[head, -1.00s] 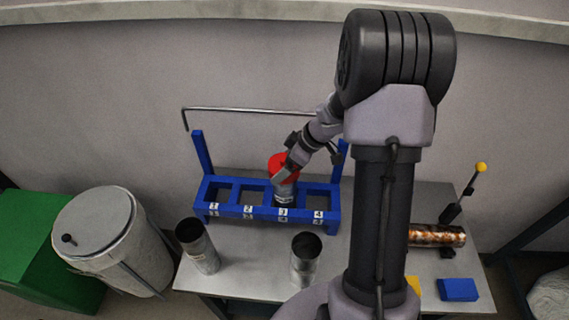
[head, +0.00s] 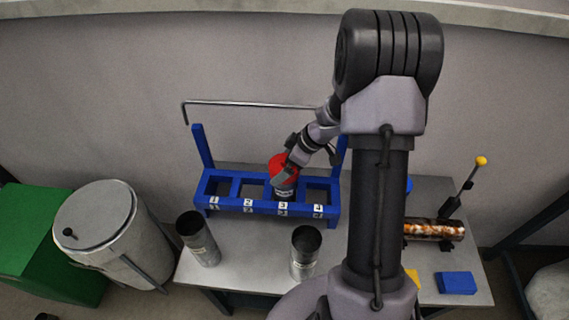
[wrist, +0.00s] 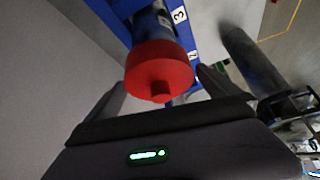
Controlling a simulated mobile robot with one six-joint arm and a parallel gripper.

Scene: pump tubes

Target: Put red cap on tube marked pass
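A red cap (head: 279,166) sits on top of a metal tube (head: 284,190) in slot 3 of the blue rack (head: 262,208). In the wrist view the red cap (wrist: 158,68) shows its round top with a small knob, and the tube (wrist: 152,24) is behind it. My gripper (head: 286,172) is at the cap; its fingers (wrist: 162,92) are apart on either side of it, with no clear contact visible. Two open metal tubes stand in front of the rack, one left (head: 201,242) and one right (head: 304,254). I cannot read a pass mark on any tube.
Slots 1, 2 and 4 look empty. A metal bar (head: 250,106) runs above the back of the rack. A copper-coloured cylinder (head: 436,229), a yellow-knobbed lever (head: 480,162) and a blue block (head: 456,283) are at the right. A grey drum (head: 115,235) stands left of the table.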

